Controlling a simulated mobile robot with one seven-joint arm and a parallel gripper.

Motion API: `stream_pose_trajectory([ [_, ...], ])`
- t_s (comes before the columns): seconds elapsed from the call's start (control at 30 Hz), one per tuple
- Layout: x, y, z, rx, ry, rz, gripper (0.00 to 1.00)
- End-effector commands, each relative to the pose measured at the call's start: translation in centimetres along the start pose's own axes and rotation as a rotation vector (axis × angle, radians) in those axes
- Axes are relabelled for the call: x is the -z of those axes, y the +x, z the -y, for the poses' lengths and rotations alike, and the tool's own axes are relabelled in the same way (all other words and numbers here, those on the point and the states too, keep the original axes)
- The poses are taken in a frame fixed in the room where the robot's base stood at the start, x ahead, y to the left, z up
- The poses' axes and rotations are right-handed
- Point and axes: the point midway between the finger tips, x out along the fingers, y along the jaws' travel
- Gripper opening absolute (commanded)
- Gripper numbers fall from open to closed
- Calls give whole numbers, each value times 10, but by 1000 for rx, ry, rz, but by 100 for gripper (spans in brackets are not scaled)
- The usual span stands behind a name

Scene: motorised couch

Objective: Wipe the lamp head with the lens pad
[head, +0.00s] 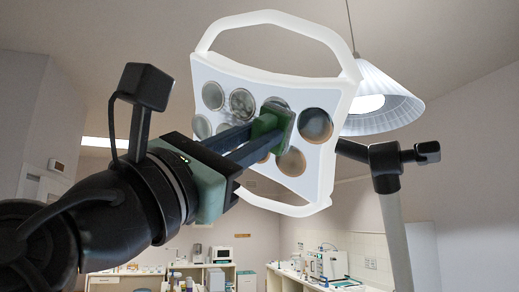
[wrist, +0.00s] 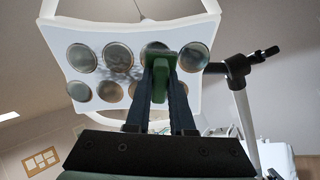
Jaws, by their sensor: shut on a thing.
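The lamp head (head: 232,74) is a white panel with loop handles and several round lenses, tilted above me. It also fills the upper part of the wrist view (wrist: 135,37). My gripper (head: 262,138) is shut on the green lens pad (head: 276,121), which shows between the fingers in the wrist view (wrist: 160,78). The pad is in front of the lens face, right of its middle, and covers parts of some lenses. I cannot tell whether it touches. Grey smudges (wrist: 122,70) mark the lens face left of the pad.
A dark joint on a pale post (head: 385,165) stands to the right of the lamp head. A white pendant lampshade (head: 385,100) hangs behind it. Counters with equipment (head: 325,265) stand far back. Open air lies left of the lamp head.

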Motion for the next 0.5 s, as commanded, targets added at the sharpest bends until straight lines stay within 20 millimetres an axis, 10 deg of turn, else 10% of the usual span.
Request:
stream_pose_trajectory([
  [0.5,1,0,-33,0,0,1,0],
])
